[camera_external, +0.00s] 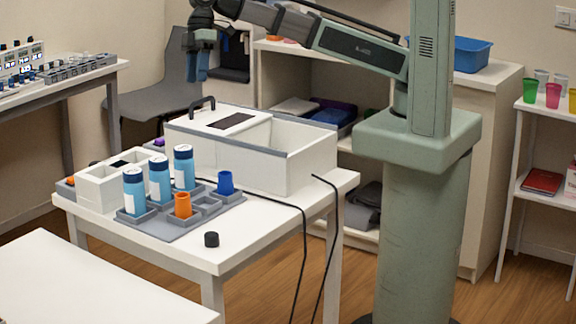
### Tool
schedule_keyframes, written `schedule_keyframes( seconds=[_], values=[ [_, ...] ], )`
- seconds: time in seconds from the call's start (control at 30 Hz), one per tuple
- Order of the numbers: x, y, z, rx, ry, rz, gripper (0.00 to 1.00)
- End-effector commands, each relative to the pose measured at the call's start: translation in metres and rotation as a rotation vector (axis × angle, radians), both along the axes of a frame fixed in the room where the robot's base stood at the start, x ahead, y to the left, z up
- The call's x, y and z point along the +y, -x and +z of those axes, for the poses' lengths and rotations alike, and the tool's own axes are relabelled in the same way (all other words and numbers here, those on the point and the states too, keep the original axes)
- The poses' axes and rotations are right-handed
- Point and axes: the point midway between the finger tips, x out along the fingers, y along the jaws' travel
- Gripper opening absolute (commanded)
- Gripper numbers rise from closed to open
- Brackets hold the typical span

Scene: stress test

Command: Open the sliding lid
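A white box (222,160) with grey rims stands at the back of the white table. Its white sliding lid (198,122) covers the left part of the top and bears a dark rectangular patch. The right part of the box is uncovered, and its inner walls show. A dark handle (203,102) stands up at the lid's left end. My gripper (197,76) hangs pointing down, with blue fingers, above and behind the handle in the picture. It appears apart from the handle. Its fingers are too small to tell whether they are open.
A grey tray (180,232) in front of the box holds several blue bottles (134,192), an orange cup (183,206) and a blue cup (225,183). A small white container (100,190) stands left.

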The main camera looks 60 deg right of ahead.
Motion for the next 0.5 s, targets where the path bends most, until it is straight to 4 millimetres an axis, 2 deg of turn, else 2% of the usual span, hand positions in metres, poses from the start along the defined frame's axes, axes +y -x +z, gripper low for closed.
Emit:
schedule_keyframes(
  seconds=[0.03,0.2,0.33,0.5],
  values=[
    [0.008,0.011,0.02,-0.01,-0.018,0.032,0.38],
    [0.023,0.044,0.071,-0.035,-0.066,0.12,0.38],
    [0.028,0.062,0.098,-0.048,-0.091,0.166,0.38],
    [0.03,0.074,0.112,-0.055,-0.105,0.196,0.38]
  ],
)
